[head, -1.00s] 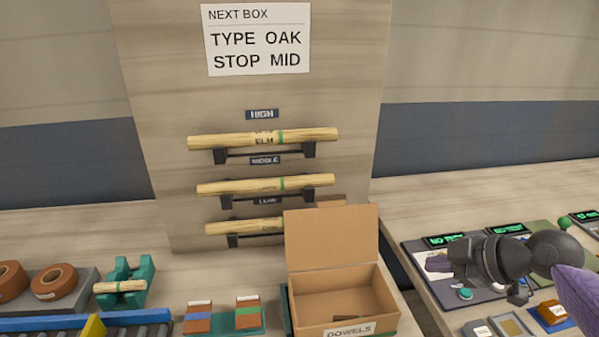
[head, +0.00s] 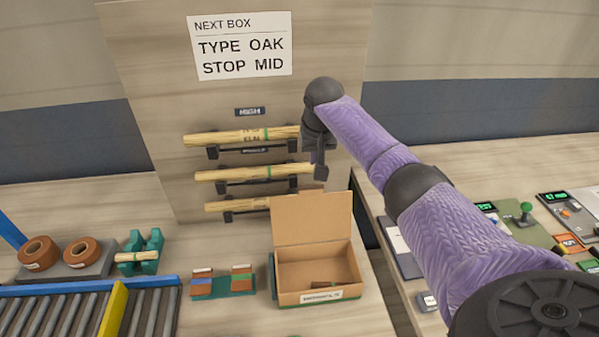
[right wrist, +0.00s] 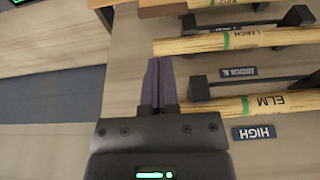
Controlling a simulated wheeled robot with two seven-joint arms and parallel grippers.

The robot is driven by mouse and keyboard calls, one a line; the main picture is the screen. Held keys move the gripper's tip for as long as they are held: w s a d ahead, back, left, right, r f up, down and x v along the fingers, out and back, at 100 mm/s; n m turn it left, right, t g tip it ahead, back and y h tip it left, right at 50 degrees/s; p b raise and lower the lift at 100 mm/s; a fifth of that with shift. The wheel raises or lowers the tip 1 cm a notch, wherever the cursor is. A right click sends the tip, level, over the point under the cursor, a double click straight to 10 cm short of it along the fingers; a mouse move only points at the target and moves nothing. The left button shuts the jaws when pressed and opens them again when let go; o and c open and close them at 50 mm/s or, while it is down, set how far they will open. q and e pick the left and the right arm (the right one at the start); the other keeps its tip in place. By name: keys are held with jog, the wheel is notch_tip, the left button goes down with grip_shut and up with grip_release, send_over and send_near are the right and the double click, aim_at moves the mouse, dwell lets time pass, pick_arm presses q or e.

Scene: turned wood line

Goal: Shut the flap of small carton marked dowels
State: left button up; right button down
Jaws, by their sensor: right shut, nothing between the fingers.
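The small carton marked dowels (head: 318,298) stands on the table in the head view, its flap (head: 312,220) raised upright at the back and its inside open to view. The label on its front is too blurred to read now. My right gripper (head: 318,172) is above and behind the carton, beside the right ends of the racked rods, apart from the flap. In the right wrist view my right gripper (right wrist: 159,85) has its fingers together with nothing between them. My left gripper is not in view.
A rack holds an elm rod (head: 240,136), a middle rod (head: 250,172) and a low rod (head: 237,206) on dark brackets behind the carton. A roller conveyor (head: 60,312), tape rolls (head: 40,252) and a green holder (head: 150,252) are at left. Devices stand on the right table.

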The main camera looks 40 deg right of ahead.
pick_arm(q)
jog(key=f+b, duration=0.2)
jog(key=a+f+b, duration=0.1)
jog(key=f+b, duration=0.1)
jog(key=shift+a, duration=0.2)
pick_arm(e)
jog(key=x, duration=0.9)
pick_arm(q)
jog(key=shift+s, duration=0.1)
